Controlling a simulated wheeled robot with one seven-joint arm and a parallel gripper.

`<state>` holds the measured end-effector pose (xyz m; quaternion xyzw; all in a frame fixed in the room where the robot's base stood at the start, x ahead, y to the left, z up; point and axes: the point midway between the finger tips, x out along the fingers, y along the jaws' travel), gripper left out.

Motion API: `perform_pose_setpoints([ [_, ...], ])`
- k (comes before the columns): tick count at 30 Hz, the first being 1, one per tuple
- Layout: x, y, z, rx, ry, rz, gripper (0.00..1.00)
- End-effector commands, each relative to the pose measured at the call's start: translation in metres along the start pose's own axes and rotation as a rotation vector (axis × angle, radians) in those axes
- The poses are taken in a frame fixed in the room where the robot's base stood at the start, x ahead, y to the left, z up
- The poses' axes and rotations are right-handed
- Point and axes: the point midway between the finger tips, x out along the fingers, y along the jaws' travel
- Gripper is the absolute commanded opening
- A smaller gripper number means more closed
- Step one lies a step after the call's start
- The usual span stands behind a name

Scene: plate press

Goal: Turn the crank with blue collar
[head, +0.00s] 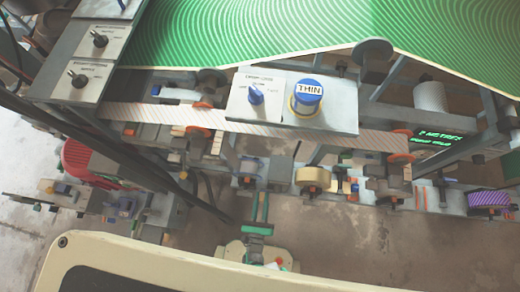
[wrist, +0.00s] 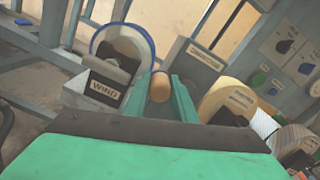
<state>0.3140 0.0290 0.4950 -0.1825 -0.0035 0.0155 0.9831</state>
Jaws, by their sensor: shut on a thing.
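A round crank hub with a blue collar (wrist: 147,39) is left of centre in the wrist view. In front of it is a dark block with a plate reading "WIND" (wrist: 104,89). A small tan cylindrical handle (wrist: 160,87) sits between the green fingers of my gripper (wrist: 160,84), and they are shut on it. How the handle joins the hub is hidden. In the head view my gripper (head: 261,198) reaches up to the lower edge of the machine, and the handle is too small to make out there.
A cream roller (wrist: 226,100) is close on the right of my fingers. A grey panel with knobs (wrist: 285,47) is at the right. In the head view, a panel with a blue "THIN" knob (head: 308,90) is above my gripper. Open floor (head: 310,238) is at lower right.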

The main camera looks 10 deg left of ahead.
Motion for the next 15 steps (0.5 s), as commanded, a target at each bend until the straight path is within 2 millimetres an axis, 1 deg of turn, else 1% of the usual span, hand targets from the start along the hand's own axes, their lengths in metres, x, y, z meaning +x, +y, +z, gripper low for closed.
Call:
perform_pose_setpoints([
  [8,-0.0022,0.0,-0.0024,0.0,0.006,0.003,0.0],
  [9,-0.0022,0.0,-0.0024,0.0,0.006,0.003,0.31],
  [10,-0.0021,0.0,-0.0024,0.0,0.006,0.003,0.38],
  [11,-0.002,0.0,-0.0022,0.0,0.006,0.003,0.43],
  [15,-0.0013,0.0004,-0.0013,-0.001,0.003,0.003,0.43],
])
